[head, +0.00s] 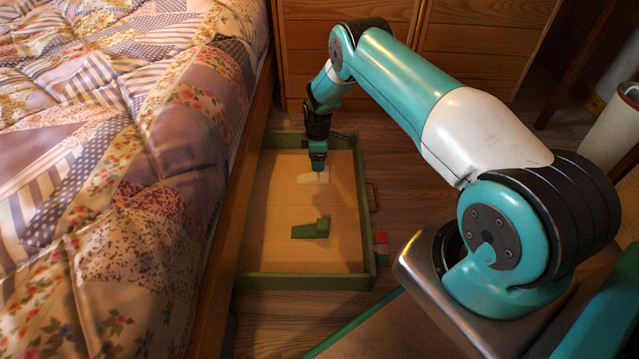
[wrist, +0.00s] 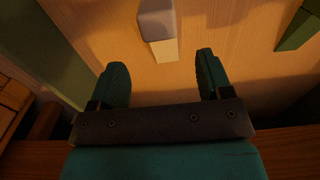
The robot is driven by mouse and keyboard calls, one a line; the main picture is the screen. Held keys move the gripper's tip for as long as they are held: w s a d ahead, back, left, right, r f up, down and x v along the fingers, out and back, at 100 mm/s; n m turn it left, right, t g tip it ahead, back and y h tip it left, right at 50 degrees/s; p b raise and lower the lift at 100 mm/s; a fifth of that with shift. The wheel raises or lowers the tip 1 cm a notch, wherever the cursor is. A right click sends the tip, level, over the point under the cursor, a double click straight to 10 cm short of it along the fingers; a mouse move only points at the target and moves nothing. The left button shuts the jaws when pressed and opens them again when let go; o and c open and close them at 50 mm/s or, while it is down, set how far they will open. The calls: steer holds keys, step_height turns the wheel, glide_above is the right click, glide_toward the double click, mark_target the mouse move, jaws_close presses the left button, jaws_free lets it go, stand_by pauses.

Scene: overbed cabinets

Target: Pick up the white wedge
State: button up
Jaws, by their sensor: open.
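The white wedge (head: 312,177) lies on the floor of a green-walled drawer, towards its far end. In the wrist view the white wedge (wrist: 159,30) shows ahead of the fingers and between their lines, with a raised grey-looking block end. My gripper (head: 319,166) points down over the wedge in the head view and partly hides it. In the wrist view my gripper (wrist: 158,82) has its two teal fingers spread apart with nothing between them. I cannot tell the exact height of the fingertips above the drawer floor.
The open drawer (head: 305,281) stands beside the bed (head: 130,170). A green wedge-like block (head: 312,229) lies in the drawer nearer to me; a green piece also shows in the wrist view (wrist: 299,27). A red block (head: 381,238) is at the drawer's right side. Wooden cabinets stand behind.

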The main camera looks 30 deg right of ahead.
mark_target(313, 175)
step_height(313, 175, down, 8)
steer(key=b, duration=0.5)
steer(key=shift+s+d, duration=0.1)
steer(key=shift+s, duration=0.05)
steer(key=shift+r, duration=0.15)
steer(key=c, duration=1)
